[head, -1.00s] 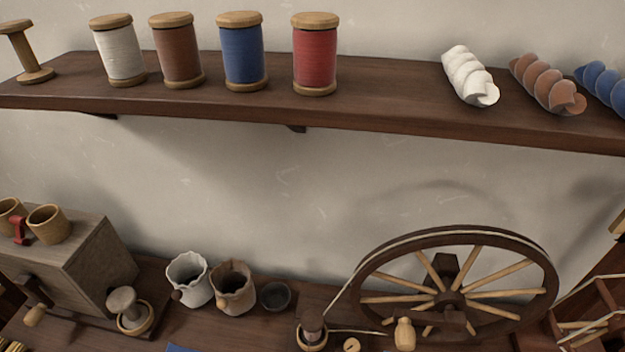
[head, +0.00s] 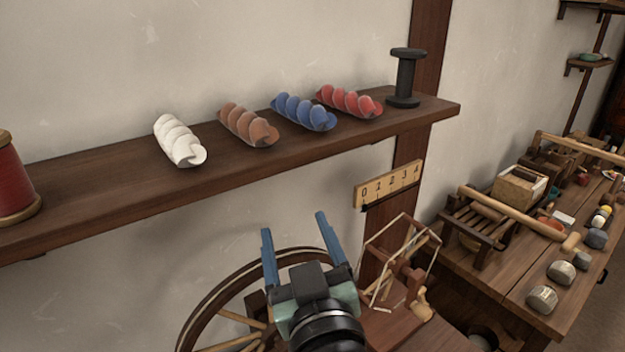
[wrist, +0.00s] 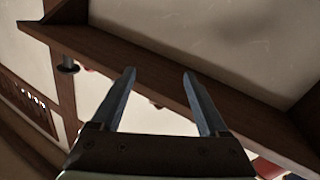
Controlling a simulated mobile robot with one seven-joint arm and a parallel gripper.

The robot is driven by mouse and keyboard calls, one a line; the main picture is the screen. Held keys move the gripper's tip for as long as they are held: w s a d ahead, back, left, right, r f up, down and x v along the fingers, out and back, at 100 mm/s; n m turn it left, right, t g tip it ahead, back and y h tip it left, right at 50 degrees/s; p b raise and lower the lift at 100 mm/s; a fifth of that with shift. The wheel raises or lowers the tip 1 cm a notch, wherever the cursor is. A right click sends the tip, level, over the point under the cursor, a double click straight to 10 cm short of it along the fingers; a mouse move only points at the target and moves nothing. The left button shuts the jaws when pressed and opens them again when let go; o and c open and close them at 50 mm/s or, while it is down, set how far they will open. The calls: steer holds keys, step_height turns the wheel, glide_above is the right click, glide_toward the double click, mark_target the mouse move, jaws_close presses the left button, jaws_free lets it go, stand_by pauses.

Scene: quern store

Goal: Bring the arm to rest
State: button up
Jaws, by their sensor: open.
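My gripper (head: 294,238) is raised in front of the wall, below the wall shelf (head: 225,178) and in front of the spinning wheel (head: 208,308). Its two blue fingers are apart, with nothing between them. In the wrist view my gripper (wrist: 158,78) also shows open and empty, with the dark shelf (wrist: 150,62) beyond the fingertips. I cannot tell how far the fingertips are from the shelf.
Twisted skeins, white (head: 180,141), brown (head: 248,126), blue (head: 303,112) and red (head: 349,101), lie on the shelf, with a black spool (head: 405,78) at its right end. A number board (head: 389,185) hangs below. A skein winder (head: 400,262) and a cluttered workbench (head: 520,295) stand right.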

steer(key=s+r+m+t+h, duration=0.1)
steer(key=s+r+t, duration=0.2)
steer(key=r, duration=0.7)
steer(key=s+d+r+m+t+h, duration=0.1)
steer(key=s+r, duration=0.4)
steer(key=r, duration=0.5)
steer(key=s+d+r+m+t+h, duration=0.1)
steer(key=r+t, duration=0.4)
steer(key=r, duration=0.6)
steer(key=s+m+h, duration=0.1)
steer(key=s+m, duration=0.1)
steer(key=shift+s+t+p, duration=0.35)
steer(key=shift+s+t, duration=0.05)
steer(key=shift+f, duration=0.1)
